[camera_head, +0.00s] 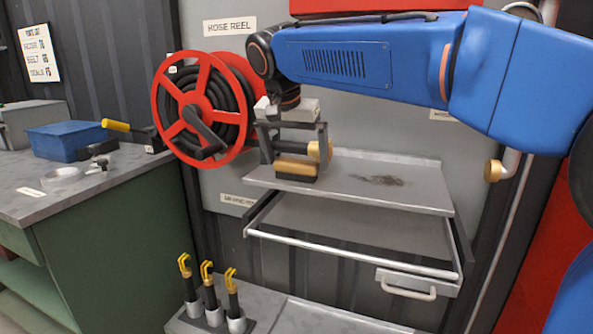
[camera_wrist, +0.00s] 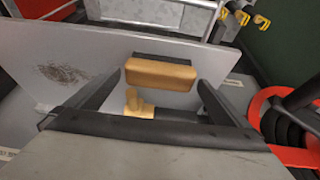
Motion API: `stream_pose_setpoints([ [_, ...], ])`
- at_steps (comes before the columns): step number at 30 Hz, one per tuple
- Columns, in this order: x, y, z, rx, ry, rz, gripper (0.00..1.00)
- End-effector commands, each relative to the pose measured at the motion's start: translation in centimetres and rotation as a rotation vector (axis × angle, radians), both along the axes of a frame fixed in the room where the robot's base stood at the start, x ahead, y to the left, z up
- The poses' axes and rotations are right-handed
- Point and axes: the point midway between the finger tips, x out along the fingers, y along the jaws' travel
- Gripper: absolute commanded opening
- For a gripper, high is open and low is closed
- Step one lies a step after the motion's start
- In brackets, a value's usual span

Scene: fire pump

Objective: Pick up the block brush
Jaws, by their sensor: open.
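The block brush has a tan wooden block and dark bristles below. In the head view the brush (camera_head: 296,166) sits near the left end of a grey shelf. In the wrist view the brush (camera_wrist: 162,74) shows between and slightly beyond the two dark fingers. My gripper (camera_head: 290,151) is open and points down just above and around the brush. In the wrist view its fingers (camera_wrist: 158,84) stand apart, with one on each side of the brush. I see no grip on it, and contact is hard to tell. Part of the block is hidden behind a finger in the head view.
A brass fitting (camera_head: 322,150) is close beside my gripper; it also shows in the wrist view (camera_wrist: 137,103). The shelf (camera_head: 420,185) is bare to the right except for a dark stain. A red hose reel (camera_head: 160,110) is close on the left. A railed drawer (camera_head: 350,238) hangs below.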

Motion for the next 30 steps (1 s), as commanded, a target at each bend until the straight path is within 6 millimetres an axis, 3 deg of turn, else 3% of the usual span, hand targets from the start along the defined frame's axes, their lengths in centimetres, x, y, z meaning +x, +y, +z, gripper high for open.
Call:
stream_pose_setpoints([
  [5,0.6,-0.3,-1.5,-0.001,0.0,-0.001,1.0],
  [13,0.7,-0.3,-1.7,0.0,0.0,0.0,1.0],
  [18,0.7,-0.3,-1.7,0.0,0.0,0.0,0.61],
  [20,0.7,-0.3,-1.7,0.0,-0.001,0.0,0.57],
  [30,0.6,-0.2,-1.0,0.001,-0.001,0.0,0.57],
])
